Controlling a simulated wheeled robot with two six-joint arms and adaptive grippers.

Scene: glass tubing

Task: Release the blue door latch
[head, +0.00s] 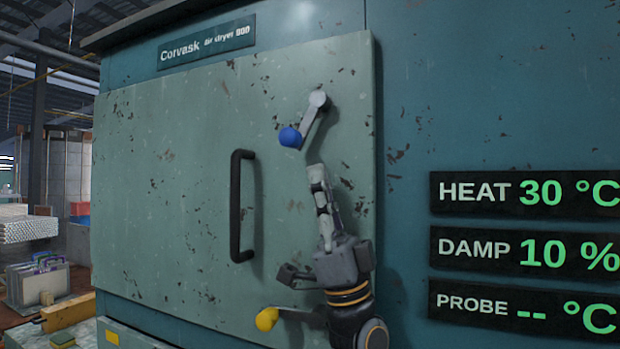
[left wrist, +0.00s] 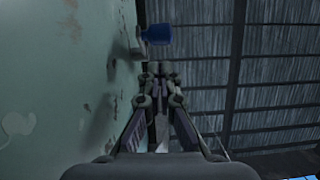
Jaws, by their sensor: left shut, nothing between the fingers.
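The blue latch is a grey lever with a blue knob (head: 290,137) at its lower left end and a pivot (head: 318,98) at its upper right, near the door's upper right edge. In the left wrist view the blue knob (left wrist: 157,35) sticks out from the door just beyond my fingertips. My left gripper (head: 316,170) points up below the latch, a little right of the knob. Its fingers (left wrist: 160,68) are shut and empty, and they appear apart from the knob. My right gripper is not in view.
The pale green door (head: 180,190) has a dark vertical handle (head: 238,206) left of my gripper. A yellow knob (head: 267,318) sits low on the door, its lever partly behind my arm. Display panels (head: 525,250) are on the right. The door face around the latch is clear.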

